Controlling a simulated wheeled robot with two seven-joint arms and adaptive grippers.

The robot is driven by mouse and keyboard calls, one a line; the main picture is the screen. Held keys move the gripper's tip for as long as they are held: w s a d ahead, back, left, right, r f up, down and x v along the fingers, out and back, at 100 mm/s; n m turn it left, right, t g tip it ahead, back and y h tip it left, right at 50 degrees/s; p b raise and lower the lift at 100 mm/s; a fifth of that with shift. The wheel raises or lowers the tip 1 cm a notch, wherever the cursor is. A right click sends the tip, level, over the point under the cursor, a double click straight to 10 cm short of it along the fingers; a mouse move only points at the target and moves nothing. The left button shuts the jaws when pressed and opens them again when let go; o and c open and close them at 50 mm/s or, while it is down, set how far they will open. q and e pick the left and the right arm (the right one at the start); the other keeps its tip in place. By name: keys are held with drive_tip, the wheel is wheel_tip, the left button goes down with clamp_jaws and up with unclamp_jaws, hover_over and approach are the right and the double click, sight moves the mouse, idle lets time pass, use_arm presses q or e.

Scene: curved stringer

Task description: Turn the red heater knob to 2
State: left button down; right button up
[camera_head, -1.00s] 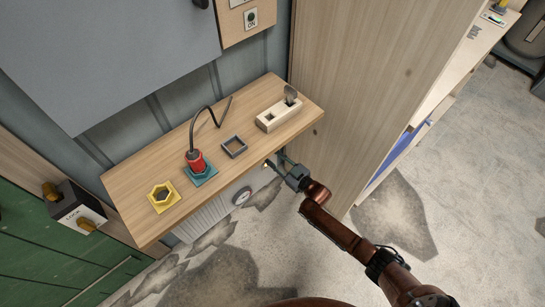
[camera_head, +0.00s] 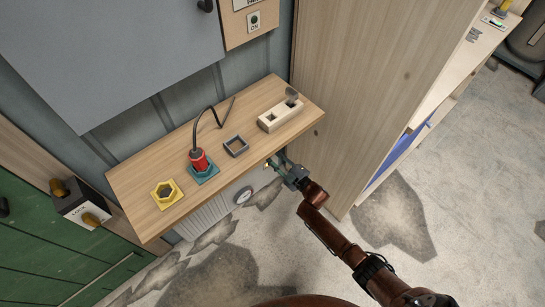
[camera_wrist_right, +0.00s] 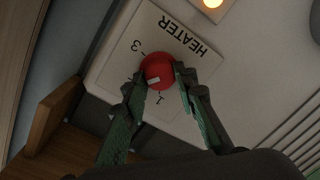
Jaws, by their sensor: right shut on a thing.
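The red heater knob (camera_wrist_right: 158,70) sits on a pale plate (camera_wrist_right: 185,28) marked HEATER, in the right wrist view. The figure 3 shows at the knob's upper left and 1 below it; the figure 2 is not visible. A white mark shows on the knob's lower left part; I cannot tell exactly which figure it points to. My right gripper (camera_wrist_right: 162,84) is shut on the knob, one green finger at each side. In the head view the right gripper (camera_head: 278,164) is at the heater's front, below the shelf edge, and hides the knob. My left gripper is not in view.
A wooden shelf (camera_head: 232,120) overhangs the white heater (camera_head: 208,214). It carries a red plug (camera_head: 198,160), a yellow socket (camera_head: 166,194), a dark square frame (camera_head: 236,146) and a pale block (camera_head: 280,115). A wooden panel (camera_head: 350,90) stands close to the right gripper. A lamp (camera_wrist_right: 212,3) glows above the plate.

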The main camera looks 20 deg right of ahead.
idle(0.3)
drive_tip(key=o, duration=1.2)
drive_tip(key=shift+c, duration=0.2)
drive_tip(key=f+v, duration=0.1)
drive_tip(key=v, duration=1.1)
drive_tip(key=shift+r, duration=0.45)
drive_tip(key=shift+f, duration=0.1)
